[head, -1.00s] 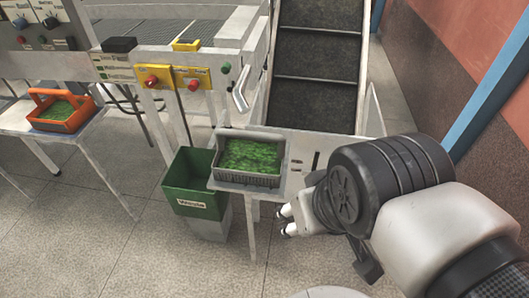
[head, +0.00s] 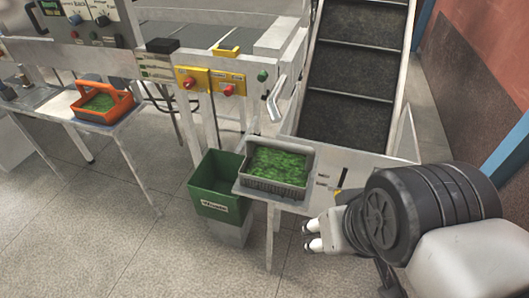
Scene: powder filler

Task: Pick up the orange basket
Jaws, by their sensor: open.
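The orange basket (head: 121,110) stands upright on a light side table at the left, with its handle raised and green material (head: 98,103) inside. My gripper (head: 312,236) is at the lower right, pointing left, with its pale fingertips apart and empty. It is far from the orange basket, with the green bin and the grey basket between them in the picture.
A grey basket (head: 252,184) with green contents sits on a small shelf left of my gripper. The side table (head: 126,131) holds the orange basket. A conveyor (head: 350,80) rises behind. The tiled floor at front left is clear.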

